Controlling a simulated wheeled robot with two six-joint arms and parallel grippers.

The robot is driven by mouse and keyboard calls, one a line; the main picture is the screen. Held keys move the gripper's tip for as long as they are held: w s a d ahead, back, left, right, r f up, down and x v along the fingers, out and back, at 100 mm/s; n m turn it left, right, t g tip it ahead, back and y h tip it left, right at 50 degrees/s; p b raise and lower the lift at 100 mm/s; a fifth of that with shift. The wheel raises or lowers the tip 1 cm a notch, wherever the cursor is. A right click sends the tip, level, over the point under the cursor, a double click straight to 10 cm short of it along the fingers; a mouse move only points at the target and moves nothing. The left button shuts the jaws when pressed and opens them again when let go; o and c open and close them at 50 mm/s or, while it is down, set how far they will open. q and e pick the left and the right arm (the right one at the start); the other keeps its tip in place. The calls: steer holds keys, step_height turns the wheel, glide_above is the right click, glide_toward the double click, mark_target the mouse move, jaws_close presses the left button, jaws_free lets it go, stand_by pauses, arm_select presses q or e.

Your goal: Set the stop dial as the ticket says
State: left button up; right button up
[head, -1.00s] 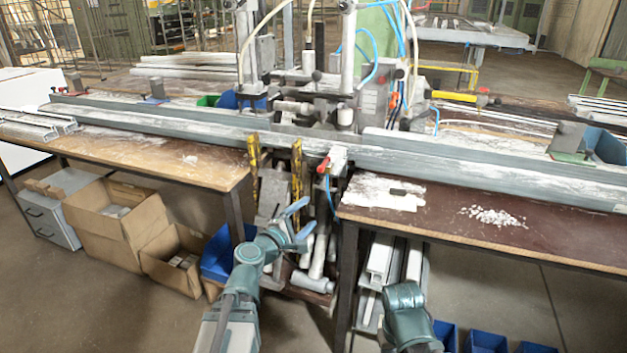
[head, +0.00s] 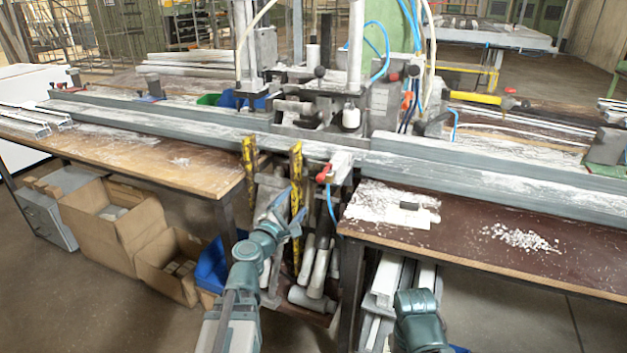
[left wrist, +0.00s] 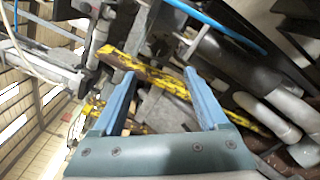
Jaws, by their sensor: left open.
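My left gripper (head: 291,210) is in front of the gap between the two bench tops, below the rail. The left wrist view shows its two blue fingers (left wrist: 160,78) apart with nothing held between them. Yellow bars and grey pipes lie beyond them. My right forearm (head: 418,322) shows at the bottom, but its gripper is out of view. I cannot make out a stop dial or a ticket for certain.
A long grey rail (head: 480,182) crosses both benches below the clamp machine (head: 320,110). A red-handled fitting (head: 323,172) and yellow uprights (head: 296,180) are close to my left gripper. Cardboard boxes (head: 112,225) stand under the left bench. White chips (head: 520,238) lie on the right bench.

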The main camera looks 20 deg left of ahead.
mark_target(314, 178)
arm_select(q)
steer(key=w, duration=0.8)
steer(key=w+d, duration=0.1)
steer(key=w, duration=0.4)
steer(key=shift+w, duration=0.1)
jaws_close()
